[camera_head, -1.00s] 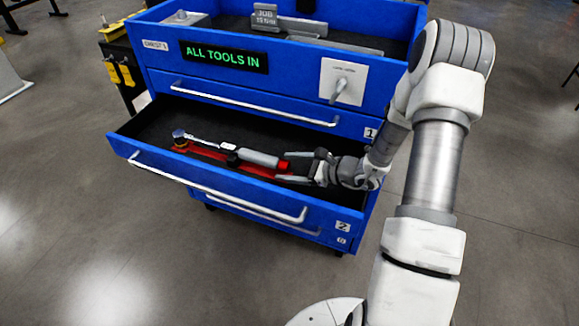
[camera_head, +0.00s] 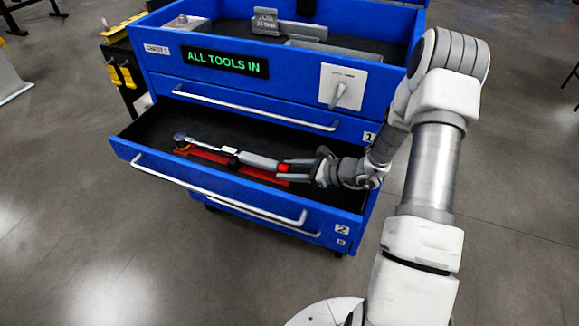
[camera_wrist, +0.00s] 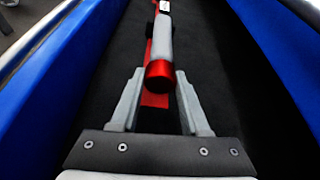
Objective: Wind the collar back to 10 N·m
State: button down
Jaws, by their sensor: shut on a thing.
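A torque wrench (camera_head: 257,161) lies in the open second drawer (camera_head: 160,130), its round head at the left and its grey handle to the right. It rests over a red holder (camera_head: 205,155). The red collar (camera_head: 284,168) is at the handle's right end. My gripper (camera_head: 286,167) reaches in from the right and is shut on the collar, one finger on each side. The wrist view also shows the collar (camera_wrist: 159,76) between the fingertips (camera_wrist: 160,85), with the handle (camera_wrist: 160,42) running away beyond it. I cannot read any torque scale.
The blue cabinet's top tray (camera_head: 340,50) holds grey blocks and a sign. A green display (camera_head: 225,62) reads "ALL TOOLS IN". A white plate with a lever (camera_head: 341,88) is on the cabinet front. The drawer's walls stand close on both sides of my gripper.

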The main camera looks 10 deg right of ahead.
jog(key=shift+w+m+g+y+p, duration=0.1)
jog(key=shift+m+g+y+p, duration=0.65)
jog(key=shift+m+p, duration=0.8)
jog(key=shift+c, duration=1.9)
grip_release()
jog(key=shift+d, duration=0.1)
jog(key=p+v, duration=0.2)
jog(key=v, duration=1.5)
jog(key=shift+r, duration=0.35)
jog(key=shift+d, duration=0.1)
